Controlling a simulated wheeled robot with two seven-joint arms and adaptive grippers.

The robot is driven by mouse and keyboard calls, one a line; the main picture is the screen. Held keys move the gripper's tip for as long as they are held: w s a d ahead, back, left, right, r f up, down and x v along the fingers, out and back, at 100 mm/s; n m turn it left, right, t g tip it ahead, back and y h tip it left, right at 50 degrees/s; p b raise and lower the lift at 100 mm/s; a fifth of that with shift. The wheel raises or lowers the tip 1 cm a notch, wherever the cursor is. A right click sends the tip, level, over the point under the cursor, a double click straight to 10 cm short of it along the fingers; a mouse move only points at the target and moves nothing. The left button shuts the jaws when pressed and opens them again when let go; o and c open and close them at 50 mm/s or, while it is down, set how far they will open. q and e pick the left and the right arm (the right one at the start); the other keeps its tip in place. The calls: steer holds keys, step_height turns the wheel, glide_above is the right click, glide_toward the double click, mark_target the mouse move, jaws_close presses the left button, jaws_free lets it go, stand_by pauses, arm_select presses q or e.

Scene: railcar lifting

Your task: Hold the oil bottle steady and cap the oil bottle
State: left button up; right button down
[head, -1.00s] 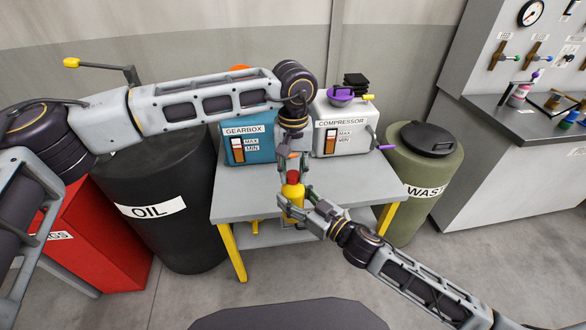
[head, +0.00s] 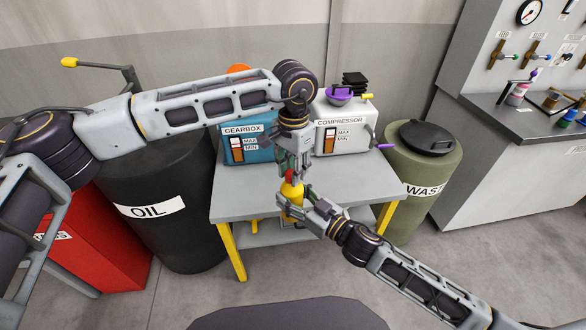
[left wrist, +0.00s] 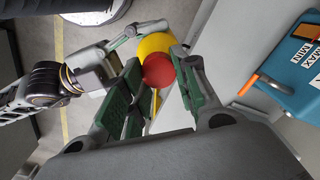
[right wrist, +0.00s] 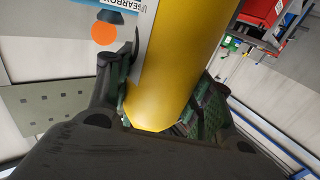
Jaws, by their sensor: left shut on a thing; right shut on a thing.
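The yellow oil bottle (head: 291,192) is upright at the front edge of the table. My right gripper (head: 304,205) is shut around its side. The right wrist view shows the yellow body (right wrist: 175,65) between the pads. The red cap (head: 289,175) is at the bottle's top, under my left gripper (head: 291,165), which points down and is shut on it. In the left wrist view the round red cap (left wrist: 159,70) lies between the green pads, with the yellow bottle (left wrist: 155,44) just beyond it. I cannot tell how tightly the cap sits on the bottle.
The grey table (head: 245,203) holds a blue gearbox (head: 250,148) and a white compressor (head: 345,135) behind the bottle. A black oil drum (head: 180,235) stands left and a green waste drum (head: 425,170) right. The tabletop's left front is bare.

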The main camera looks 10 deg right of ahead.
arm_select(q)
steer(key=shift+m, duration=0.6)
steer(key=o, duration=0.7)
steer(key=shift+r, duration=2.25)
